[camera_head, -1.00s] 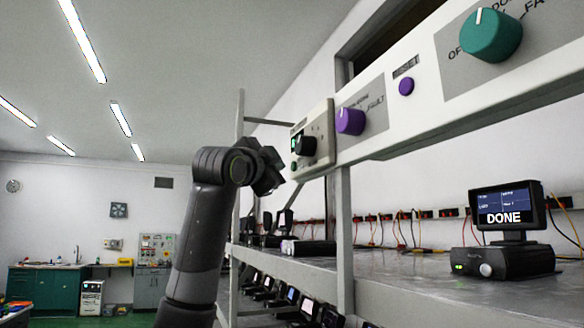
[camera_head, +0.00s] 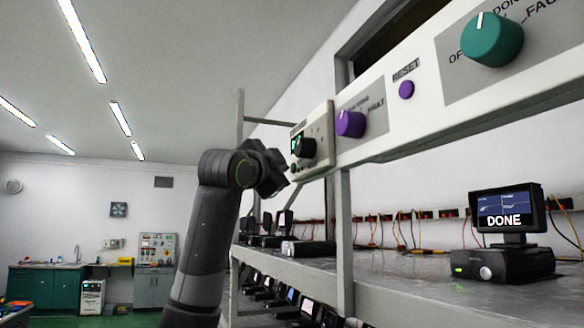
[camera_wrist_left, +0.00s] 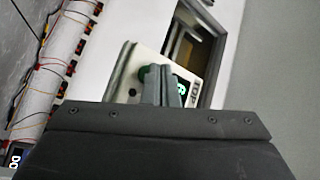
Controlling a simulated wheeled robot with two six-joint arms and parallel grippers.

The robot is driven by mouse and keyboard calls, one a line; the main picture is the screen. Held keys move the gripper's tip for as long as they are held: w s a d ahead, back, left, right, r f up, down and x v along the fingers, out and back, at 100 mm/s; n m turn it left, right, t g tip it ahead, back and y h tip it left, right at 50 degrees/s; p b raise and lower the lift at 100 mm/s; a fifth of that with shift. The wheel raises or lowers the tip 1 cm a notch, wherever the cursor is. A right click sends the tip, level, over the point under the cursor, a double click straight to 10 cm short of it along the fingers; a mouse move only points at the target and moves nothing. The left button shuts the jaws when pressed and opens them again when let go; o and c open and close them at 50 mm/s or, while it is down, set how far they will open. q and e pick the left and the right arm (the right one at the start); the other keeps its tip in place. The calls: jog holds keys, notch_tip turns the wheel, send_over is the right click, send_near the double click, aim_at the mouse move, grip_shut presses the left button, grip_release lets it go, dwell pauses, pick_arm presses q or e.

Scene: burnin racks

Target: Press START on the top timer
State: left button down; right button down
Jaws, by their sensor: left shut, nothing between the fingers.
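The top timer (camera_head: 318,128) is a pale box on the left end of the upper rail, with a small green-lit display and a black knob (camera_head: 305,147). In the left wrist view the timer (camera_wrist_left: 124,77) lies just beyond my fingers, with its green digits and part of a green round button (camera_wrist_left: 149,70) showing. My left gripper (camera_head: 285,182) is shut and empty, just left of and slightly below the timer's face. Its fingers (camera_wrist_left: 162,88) cover part of the timer in the wrist view. I cannot tell whether the tips touch it. My right gripper is not in view.
The rail carries a purple knob (camera_head: 350,123), a purple RESET button (camera_head: 406,89) and a teal knob (camera_head: 491,40) right of the timer. Below, a shelf (camera_head: 400,270) holds a unit whose screen (camera_head: 505,210) reads DONE. Open room lies left of my arm.

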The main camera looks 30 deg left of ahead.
pick_arm(q)
jog(key=shift+w+d+p, duration=0.25)
jog(key=shift+w+p, duration=0.05)
dwell(0.8)
jog(key=shift+s, duration=0.1)
jog(key=shift+s+a, duration=0.5)
jog(key=shift+s, duration=0.05)
jog(key=shift+b, duration=0.3)
jog(key=shift+s+a+b, duration=0.65)
jog(key=shift+s+a, duration=1)
jog(key=shift+s, duration=0.25)
